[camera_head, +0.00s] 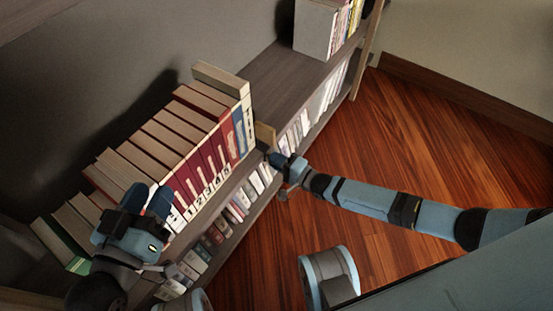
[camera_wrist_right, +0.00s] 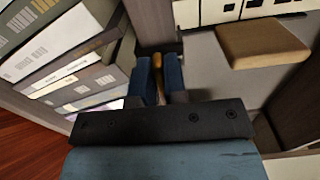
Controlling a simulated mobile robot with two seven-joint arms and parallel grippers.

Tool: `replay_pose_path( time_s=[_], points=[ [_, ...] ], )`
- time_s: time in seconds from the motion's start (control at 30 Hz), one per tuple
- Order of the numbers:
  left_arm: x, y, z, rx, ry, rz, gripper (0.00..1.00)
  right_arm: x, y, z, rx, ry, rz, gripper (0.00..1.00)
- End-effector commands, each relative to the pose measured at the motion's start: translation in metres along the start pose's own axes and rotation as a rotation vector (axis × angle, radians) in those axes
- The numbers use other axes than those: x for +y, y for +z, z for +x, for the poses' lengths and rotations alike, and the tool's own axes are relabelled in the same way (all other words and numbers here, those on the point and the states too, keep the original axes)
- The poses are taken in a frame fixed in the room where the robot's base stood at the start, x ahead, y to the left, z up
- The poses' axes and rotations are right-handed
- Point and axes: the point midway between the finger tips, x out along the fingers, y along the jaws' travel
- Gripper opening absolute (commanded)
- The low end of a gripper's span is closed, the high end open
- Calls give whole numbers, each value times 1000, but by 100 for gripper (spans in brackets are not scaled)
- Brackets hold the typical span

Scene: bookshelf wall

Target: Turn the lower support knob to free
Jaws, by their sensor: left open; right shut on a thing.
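The support knob appears as a small tan-wood piece (camera_wrist_right: 157,64) between the blue fingers of my right gripper (camera_wrist_right: 160,76) in the right wrist view. The right gripper is shut on it, and the fingers hide most of it, so its turned position cannot be told. In the head view my right gripper (camera_head: 281,164) is at the front of the bookshelf (camera_head: 272,78), beside a tan wooden block (camera_head: 265,136). My left gripper (camera_head: 152,203) is open over the front of the upper book row, with its blue fingers close to the books.
A row of thick books (camera_head: 180,130) stands on the upper shelf. Lower shelves hold more books, also close at left in the right wrist view (camera_wrist_right: 60,65). A grey box (camera_head: 316,28) stands at the far end. The wooden floor (camera_head: 400,140) in front is open.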

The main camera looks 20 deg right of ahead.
Motion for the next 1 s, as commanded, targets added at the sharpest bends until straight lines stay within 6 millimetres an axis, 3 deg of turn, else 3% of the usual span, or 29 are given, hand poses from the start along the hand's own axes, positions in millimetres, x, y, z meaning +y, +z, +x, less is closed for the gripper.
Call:
replay_pose_path(
  time_s=[0.6, 0.63, 0.73, 1.0],
  points=[
    [0, 1, -1, -2, 2, 9, 43, 0, 0, 0, 0, 0, -43, 0],
    [0, 1, -1, -2, 2, 9, 43, 0, 0, 0, 0, 0, -43, 15],
    [0, 1, -1, -3, 2, 8, 43, 0, 0, 0, 0, 0, -43, 36],
    [0, 0, -1, 0, 0, 3, 43, 0, 0, -1, 0, 0, -42, 36]
  ],
)
